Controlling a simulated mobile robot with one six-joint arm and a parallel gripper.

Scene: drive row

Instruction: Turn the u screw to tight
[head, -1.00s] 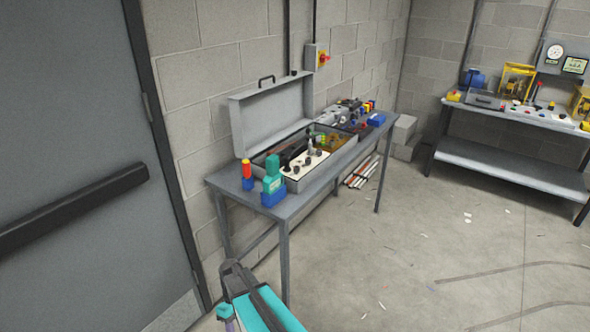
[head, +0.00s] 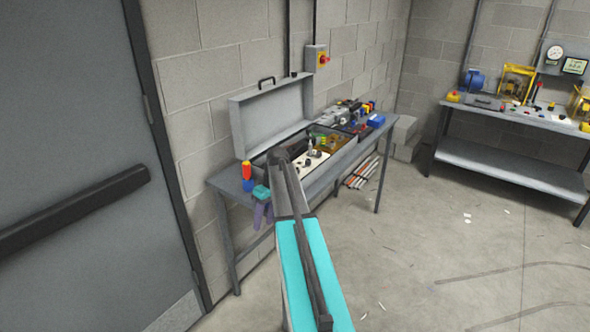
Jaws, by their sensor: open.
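An open grey case (head: 268,112) stands on the bench, its lid raised against the wall. Inside it is a pale panel (head: 318,163) with several small dark knobs or fittings. They are too small to tell which one is the u screw, and no marks can be read. My arm covers the panel's left part. My gripper (head: 262,215), with a teal body and purple fingers, hangs at the bench's front edge, left of and nearer than the case. It looks empty and apart from the panel.
A blue bin (head: 376,121) and other parts fill the far end. A second bench (head: 510,165) is at the right. The floor between is mostly clear. A grey door is at the left.

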